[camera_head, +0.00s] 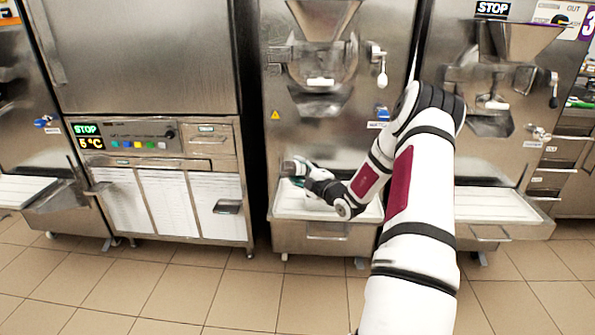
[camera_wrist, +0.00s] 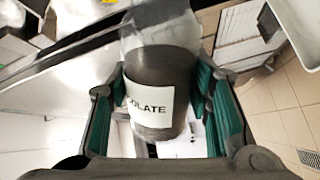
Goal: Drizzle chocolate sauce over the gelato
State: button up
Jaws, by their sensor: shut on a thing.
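My gripper (camera_wrist: 158,105) is shut on a clear bottle of dark sauce (camera_wrist: 160,68) in the wrist view, its green-lined fingers on either side. In the head view my gripper (camera_head: 295,170) is at the end of my outstretched arm, above the white tray (camera_head: 352,207) at the front of the middle machine. The bottle is small and hard to make out there. I cannot pick out any gelato in either view.
The middle batch freezer (camera_head: 318,75) has a hopper and a lever. To the left stands a cabinet with a control panel (camera_head: 124,136) and white slatted doors. Another freezer (camera_head: 495,75) with its own tray (camera_head: 492,206) stands right. The tiled floor (camera_head: 190,290) in front is clear.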

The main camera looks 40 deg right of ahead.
jog(key=shift+r+n+p, duration=0.15)
jog(key=shift+r+n, duration=0.5)
jog(key=shift+n, duration=0.4)
jog(key=shift+r+n+p, duration=0.15)
jog(key=shift+r+n, duration=0.45)
jog(key=shift+n, duration=0.45)
jog(key=shift+r+n, duration=1.1)
jog(key=shift+n, duration=0.5)
jog(key=shift+r+n, duration=0.4)
jog(key=shift+n, duration=0.3)
jog(key=shift+r+n+b, duration=0.4)
jog(key=shift+r+n, duration=0.25)
jog(key=shift+n, duration=0.5)
jog(key=shift+r+n+b, duration=0.4)
jog(key=shift+r+n, duration=0.2)
jog(key=shift+n, duration=0.55)
